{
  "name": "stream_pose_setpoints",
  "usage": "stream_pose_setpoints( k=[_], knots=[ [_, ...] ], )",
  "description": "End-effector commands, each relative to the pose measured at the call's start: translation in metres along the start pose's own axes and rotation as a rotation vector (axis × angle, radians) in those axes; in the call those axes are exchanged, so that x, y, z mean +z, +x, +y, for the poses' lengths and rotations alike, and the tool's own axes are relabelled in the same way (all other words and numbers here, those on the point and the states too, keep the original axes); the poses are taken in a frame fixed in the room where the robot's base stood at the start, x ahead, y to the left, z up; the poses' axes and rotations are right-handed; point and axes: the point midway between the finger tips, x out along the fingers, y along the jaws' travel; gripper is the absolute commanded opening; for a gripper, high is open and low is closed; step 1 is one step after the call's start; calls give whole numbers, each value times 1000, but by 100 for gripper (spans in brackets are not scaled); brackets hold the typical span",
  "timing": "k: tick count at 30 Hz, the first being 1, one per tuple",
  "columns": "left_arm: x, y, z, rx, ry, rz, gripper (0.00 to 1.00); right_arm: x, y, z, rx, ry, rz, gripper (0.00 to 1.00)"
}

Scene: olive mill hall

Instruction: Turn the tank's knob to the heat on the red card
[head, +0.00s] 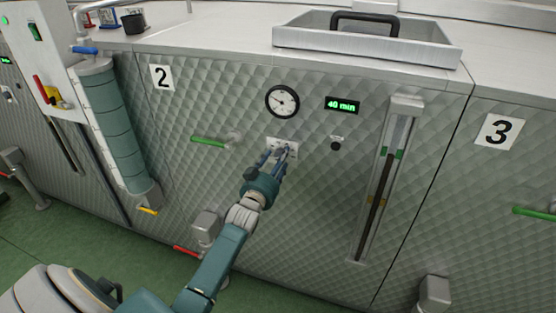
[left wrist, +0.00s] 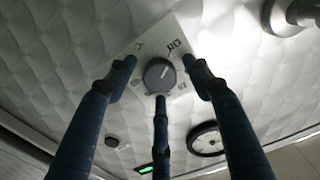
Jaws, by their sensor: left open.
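The tank's knob (left wrist: 159,75) is a dark round dial with a light pointer line, which in the left wrist view points up and right. It sits on a white plate (left wrist: 140,48) with printed marks, too small to read surely. My left gripper (head: 281,153) is open in front of the plate, its three fingers spread around the knob; I cannot tell whether they touch it. In the head view the fingers hide the knob. A small red-framed item (head: 88,19) stands on the tank top at far left; I cannot tell if it is the red card. My right gripper is out of view.
The tank front, marked 2 (head: 162,77), carries a round gauge (head: 282,101), a "40 min" display (head: 342,105), a black button (head: 336,146), a green-handled valve (head: 208,141) and a sight tube (head: 386,180). A metal lid (head: 300,39) lies on top.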

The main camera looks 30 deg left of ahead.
Motion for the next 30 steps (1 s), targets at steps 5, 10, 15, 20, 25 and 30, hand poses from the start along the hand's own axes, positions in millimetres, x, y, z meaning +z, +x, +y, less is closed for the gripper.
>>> stream_pose_setpoints(
  k=[5,10,15,20,25,30],
  knots=[
    [0,0,0,0,0,0,51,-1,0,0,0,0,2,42],
    [0,0,0,0,0,-1,17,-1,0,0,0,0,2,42],
    [1,0,0,0,1,-2,6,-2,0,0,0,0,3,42],
    [1,-1,0,0,18,-2,6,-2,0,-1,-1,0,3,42],
    [2,-1,0,0,79,-3,6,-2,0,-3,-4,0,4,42],
    [2,-1,0,0,194,-4,6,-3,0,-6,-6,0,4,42]
  ],
)
